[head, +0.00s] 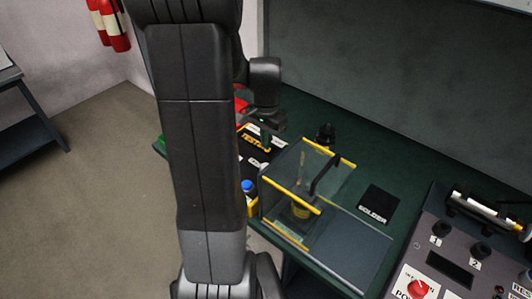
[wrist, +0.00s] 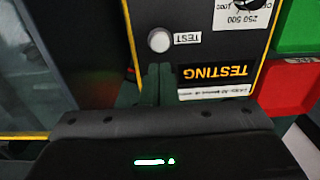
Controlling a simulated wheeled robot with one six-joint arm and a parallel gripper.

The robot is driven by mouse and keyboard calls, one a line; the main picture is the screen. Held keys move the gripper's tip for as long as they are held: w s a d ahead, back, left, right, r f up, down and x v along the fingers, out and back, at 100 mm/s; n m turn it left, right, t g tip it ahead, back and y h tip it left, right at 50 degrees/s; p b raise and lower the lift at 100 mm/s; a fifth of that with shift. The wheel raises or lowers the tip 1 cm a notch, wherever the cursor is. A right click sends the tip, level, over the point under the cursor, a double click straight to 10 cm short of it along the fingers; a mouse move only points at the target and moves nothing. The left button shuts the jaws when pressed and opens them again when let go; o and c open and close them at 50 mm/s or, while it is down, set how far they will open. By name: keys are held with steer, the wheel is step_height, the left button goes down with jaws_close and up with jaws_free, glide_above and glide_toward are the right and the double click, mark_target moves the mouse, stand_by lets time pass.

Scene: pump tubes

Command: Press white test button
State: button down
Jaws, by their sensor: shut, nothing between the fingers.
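The white test button (wrist: 159,40) is a round white knob on a dark panel, next to a label reading TEST. In the wrist view it lies just beyond my gripper (wrist: 155,70), whose fingers are closed together and empty. The fingertips point at the button's near side; a small gap shows in the picture, and I cannot tell the depth. In the head view, my gripper (head: 268,140) is over the testing box (head: 256,138), partly hidden behind my arm. The button cannot be made out in that view.
A clear case with yellow edges (head: 290,196) stands right of the testing box. A black SOLDER pad (head: 378,205) and a control panel (head: 435,255) lie further right. Red (wrist: 287,88) and green (wrist: 300,28) bins sit beside the testing panel in the wrist view.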

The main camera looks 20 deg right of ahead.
steer(key=shift+r, duration=1.95)
steer(key=shift+r, duration=0.15)
